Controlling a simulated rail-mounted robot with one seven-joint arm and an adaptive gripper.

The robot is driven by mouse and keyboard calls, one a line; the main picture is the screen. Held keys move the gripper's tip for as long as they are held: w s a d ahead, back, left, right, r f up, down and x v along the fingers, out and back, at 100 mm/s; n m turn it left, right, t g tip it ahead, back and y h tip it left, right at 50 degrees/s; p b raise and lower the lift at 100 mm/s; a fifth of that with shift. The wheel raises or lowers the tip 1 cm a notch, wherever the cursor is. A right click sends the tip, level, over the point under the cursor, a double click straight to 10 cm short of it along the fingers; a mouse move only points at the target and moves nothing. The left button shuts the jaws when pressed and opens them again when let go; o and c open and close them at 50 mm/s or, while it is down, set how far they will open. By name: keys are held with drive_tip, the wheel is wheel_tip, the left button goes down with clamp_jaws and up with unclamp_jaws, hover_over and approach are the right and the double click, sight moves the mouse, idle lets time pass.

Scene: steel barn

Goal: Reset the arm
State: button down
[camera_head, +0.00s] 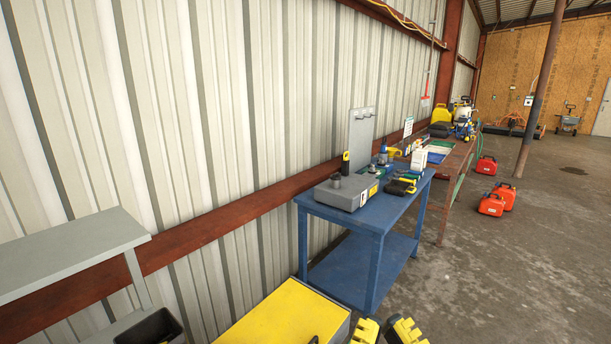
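Neither my arm nor my gripper can be made out in the head view. Whether the gripper is open or shut, and whether it holds anything, is not shown.
A blue workbench (375,238) carrying a grey case (346,190) and tools stands along the metal wall. A yellow-topped surface (285,318), yellow-black objects (404,331) and a grey shelf (70,252) are near.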

wheel_tip(320, 180, up, 28)
drive_tip(key=p, duration=2.5)
drive_tip(key=shift+r, duration=0.1)
